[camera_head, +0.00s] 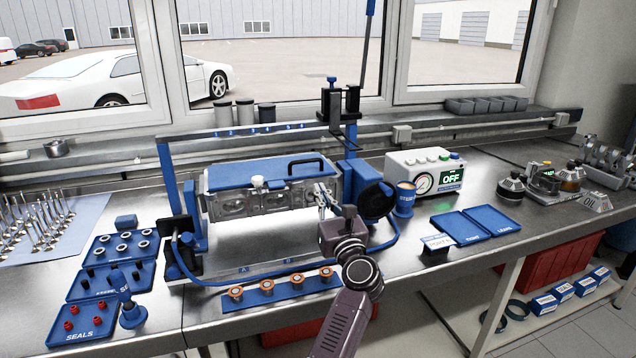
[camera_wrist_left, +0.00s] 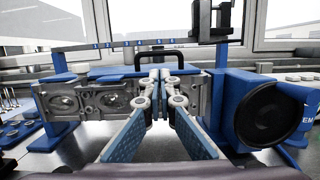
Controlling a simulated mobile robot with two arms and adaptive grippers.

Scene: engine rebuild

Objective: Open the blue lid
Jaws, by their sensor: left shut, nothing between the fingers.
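The blue lid (camera_head: 235,174) lies flat on top of the silver engine block (camera_head: 285,201) in the head view. It has a black handle (camera_head: 305,164) and a white knob (camera_head: 257,181) on its front edge. My left gripper (camera_head: 321,192) is at the front right end of the block, just below the lid's front edge, and covers part of it. In the wrist view its fingertips (camera_wrist_left: 160,78) are together with nothing between them, below the black handle (camera_wrist_left: 158,55). I cannot tell whether they touch the block or lid. My right gripper is out of view.
A blue frame (camera_head: 165,165) surrounds the block. A black round part (camera_head: 376,201) stands just right of my gripper. A blue rail with copper-coloured parts (camera_head: 283,289) lies in front. Blue trays of seals (camera_head: 112,268) are at left, and a gauge box (camera_head: 424,173) is at right.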

